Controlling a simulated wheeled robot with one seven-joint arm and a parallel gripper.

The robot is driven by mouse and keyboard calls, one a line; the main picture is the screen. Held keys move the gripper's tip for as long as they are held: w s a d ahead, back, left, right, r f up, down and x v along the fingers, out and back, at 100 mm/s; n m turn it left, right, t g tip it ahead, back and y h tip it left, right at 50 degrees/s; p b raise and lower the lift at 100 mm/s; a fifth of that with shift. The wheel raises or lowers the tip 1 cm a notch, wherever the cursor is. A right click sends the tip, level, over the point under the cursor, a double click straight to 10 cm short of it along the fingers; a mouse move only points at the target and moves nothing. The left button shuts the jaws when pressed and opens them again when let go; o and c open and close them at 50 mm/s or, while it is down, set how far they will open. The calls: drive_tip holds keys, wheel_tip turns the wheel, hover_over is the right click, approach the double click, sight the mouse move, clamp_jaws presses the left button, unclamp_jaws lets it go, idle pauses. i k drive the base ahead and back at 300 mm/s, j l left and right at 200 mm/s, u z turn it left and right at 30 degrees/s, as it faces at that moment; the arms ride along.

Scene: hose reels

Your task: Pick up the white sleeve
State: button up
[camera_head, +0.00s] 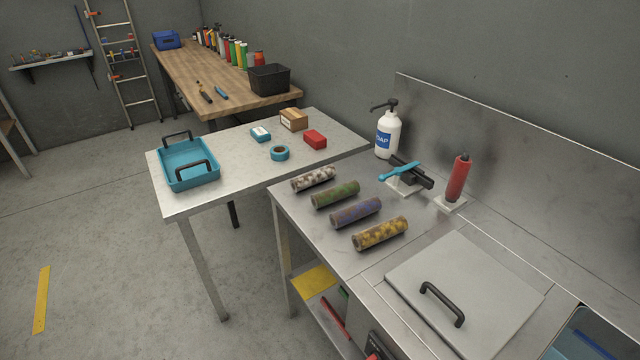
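The white sleeve (313,179) is a short tube with dark stains over its white surface. It lies on its side on the steel counter (300,220), close to the counter's left end. It is the farthest of a row of similar stained sleeves: a green one (335,194), a purple-blue one (356,212) and a yellow one (380,233). Narrow gaps separate the sleeves. My gripper is not in view.
A red tool stands upright on a base (459,176), beside a black clamp with a teal handle (400,172) and a soap bottle (388,134). A lid (464,280) covers the front. The adjoining table holds a teal tray (191,174), tape (280,153) and small boxes.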

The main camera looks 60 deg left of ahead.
sight(299, 183)
drive_tip(key=k+u, duration=0.35)
drive_tip(key=k+j+u, duration=0.1)
drive_tip(key=u, duration=0.25)
drive_tip(key=l+u, duration=0.25)
drive_tip(key=u, duration=0.2)
drive_tip(key=l+u, duration=0.25)
drive_tip(key=u, duration=0.15)
drive_tip(key=k+l+u, duration=0.1)
drive_tip(key=u, duration=0.35)
drive_tip(key=k+l+z, duration=0.15)
drive_tip(key=z, duration=1.35)
drive_tip(key=u, duration=1.5)
drive_tip(key=i+j, duration=0.5)
drive_tip(key=i+z, duration=0.05)
drive_tip(key=i, duration=0.1)
